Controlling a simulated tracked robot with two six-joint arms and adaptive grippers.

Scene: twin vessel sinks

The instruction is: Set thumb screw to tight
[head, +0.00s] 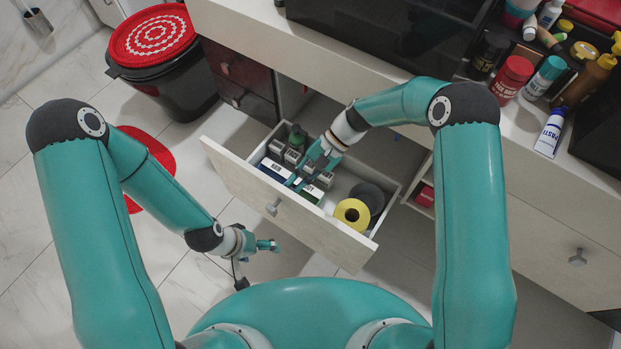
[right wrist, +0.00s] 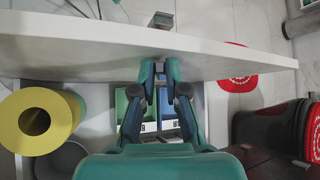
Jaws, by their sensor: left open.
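I cannot make out a thumb screw for certain. Several small grey block-like pieces (head: 278,147) sit in the open drawer (head: 240,170), beside a blue labelled box (head: 276,173) and a green labelled box (head: 311,192). My right gripper (head: 309,176) reaches down into the drawer among these pieces. In the right wrist view its two fingers (right wrist: 160,72) stand a little apart near the inside of the drawer front. Whether something is between the tips is unclear. My left gripper (head: 271,245) is open and empty, low outside the drawer front.
A yellow roll (head: 352,214) and a dark grey roll (head: 368,196) lie at the drawer's right end. The drawer knob (head: 273,207) sticks out in front. Bottles and jars crowd the counter (head: 400,90) at upper right. A black bin (head: 168,85) with a red lid stands at upper left.

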